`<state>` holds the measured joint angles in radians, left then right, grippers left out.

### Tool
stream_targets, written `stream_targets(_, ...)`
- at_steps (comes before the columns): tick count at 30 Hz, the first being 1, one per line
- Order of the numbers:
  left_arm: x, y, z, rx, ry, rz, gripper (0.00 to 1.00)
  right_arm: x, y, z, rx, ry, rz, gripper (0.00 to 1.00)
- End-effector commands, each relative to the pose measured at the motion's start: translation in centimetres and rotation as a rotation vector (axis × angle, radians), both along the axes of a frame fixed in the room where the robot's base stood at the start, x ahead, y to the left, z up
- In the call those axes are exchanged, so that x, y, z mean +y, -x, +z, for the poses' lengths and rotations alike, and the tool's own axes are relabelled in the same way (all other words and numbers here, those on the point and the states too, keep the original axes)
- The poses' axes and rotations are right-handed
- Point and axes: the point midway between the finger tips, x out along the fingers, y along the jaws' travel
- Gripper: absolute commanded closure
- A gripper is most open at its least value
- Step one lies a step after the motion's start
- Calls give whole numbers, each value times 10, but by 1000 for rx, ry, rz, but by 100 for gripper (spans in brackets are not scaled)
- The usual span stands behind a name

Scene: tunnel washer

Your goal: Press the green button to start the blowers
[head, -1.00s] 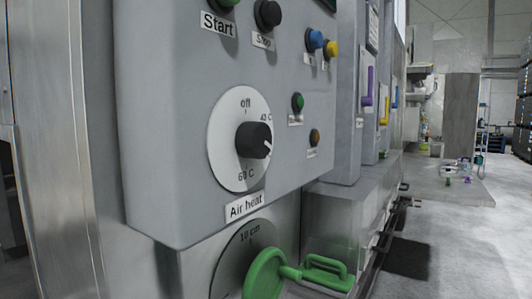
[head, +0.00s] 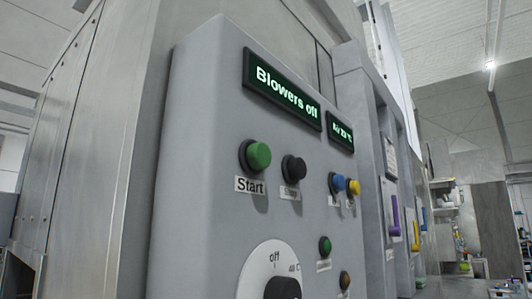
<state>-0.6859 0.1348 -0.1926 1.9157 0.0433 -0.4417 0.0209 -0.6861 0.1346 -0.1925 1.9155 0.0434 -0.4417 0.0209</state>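The green button (head: 258,155) sticks out of the grey control panel (head: 208,140), above a white label reading "Start" (head: 250,186). A display (head: 284,92) above it reads "Blowers off". A black button (head: 294,169) is to its right, with a label that is hard to read. A smaller green button or lamp (head: 325,247) sits lower on the panel. Neither of my grippers is in the head view, and nothing covers the green button.
A second display (head: 340,131) shows a temperature. A black knob (head: 283,288) on a white dial is at the bottom. Purple (head: 395,216) and yellow (head: 414,235) handles are on units beyond. Open room lies at far right.

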Motion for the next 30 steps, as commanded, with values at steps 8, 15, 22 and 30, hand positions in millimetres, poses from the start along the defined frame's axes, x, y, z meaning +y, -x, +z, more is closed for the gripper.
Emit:
stream_targets(8, 0, 0, 0, 0, 0, 0, 77, 0, 0, 0, 0, 0, 0, 100)
stream_targets(15, 0, 0, 0, 0, 0, 0, 100, 0, 0, 0, 0, 0, 0, 100)
stream_targets(22, 0, 0, 0, 0, 0, 0, 100, 0, 0, 0, 0, 0, 0, 100)
stream_targets(30, 0, 0, 0, 0, 0, 0, 100, 0, 0, 0, 0, 0, 0, 100)
